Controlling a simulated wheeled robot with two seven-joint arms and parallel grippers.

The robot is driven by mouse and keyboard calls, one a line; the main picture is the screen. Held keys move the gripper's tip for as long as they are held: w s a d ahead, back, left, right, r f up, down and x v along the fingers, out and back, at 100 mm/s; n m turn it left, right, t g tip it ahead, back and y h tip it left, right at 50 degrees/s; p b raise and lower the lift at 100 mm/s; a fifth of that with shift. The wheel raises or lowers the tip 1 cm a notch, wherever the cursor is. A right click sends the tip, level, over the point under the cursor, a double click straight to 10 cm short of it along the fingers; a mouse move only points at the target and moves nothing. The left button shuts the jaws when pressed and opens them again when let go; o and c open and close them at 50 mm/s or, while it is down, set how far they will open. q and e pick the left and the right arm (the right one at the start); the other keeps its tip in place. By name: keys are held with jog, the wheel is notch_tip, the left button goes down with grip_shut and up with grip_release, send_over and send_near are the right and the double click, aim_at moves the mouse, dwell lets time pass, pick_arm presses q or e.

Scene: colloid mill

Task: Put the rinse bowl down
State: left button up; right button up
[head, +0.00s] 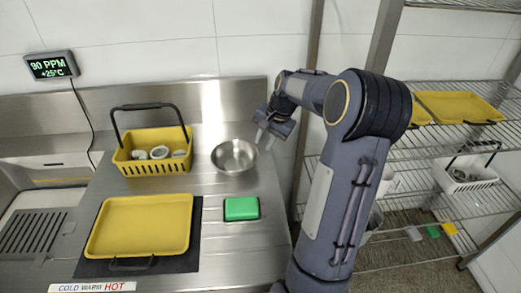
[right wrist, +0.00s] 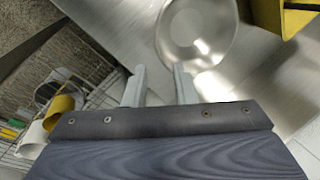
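The rinse bowl (head: 235,156) is a round, shiny metal bowl. It stands upright on the steel counter, right of the yellow basket. My right gripper (head: 264,140) is at the bowl's right side, pointing down towards the counter. In the right wrist view the bowl (right wrist: 192,28) lies just beyond the fingertips. There my right gripper (right wrist: 159,72) has its fingers apart with nothing between them. One fingertip is close to the bowl's rim; I cannot tell if they touch. My left gripper is not in view.
A yellow basket (head: 125,159) with a raised dark handle holds several small parts. A yellow tray (head: 140,226) lies on a dark mat. A green block (head: 241,208) is in front of the bowl. Wire shelves (head: 420,150) stand at right, beyond the counter's edge.

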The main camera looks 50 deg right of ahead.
jog(key=s+a+r+n+t+y, duration=0.1)
jog(key=s+a+r+n, duration=0.25)
jog(key=a, duration=0.45)
jog(key=s+a+r+n, duration=0.3)
jog(key=s+a+r, duration=0.1)
jog(key=a, duration=0.5)
jog(key=s+a+f+n, duration=0.2)
jog(key=s+a+n, duration=0.1)
jog(key=s+a, duration=0.3)
jog(key=s+a+f+n+y, duration=0.1)
jog(key=s+a+f+n, duration=0.1)
jog(key=s+a, duration=0.4)
jog(key=shift+s+a+f+n+t+y, duration=0.2)
jog(key=shift+f+n+t+y, duration=0.15)
jog(key=shift+n, duration=0.3)
jog(key=shift+f, duration=0.1)
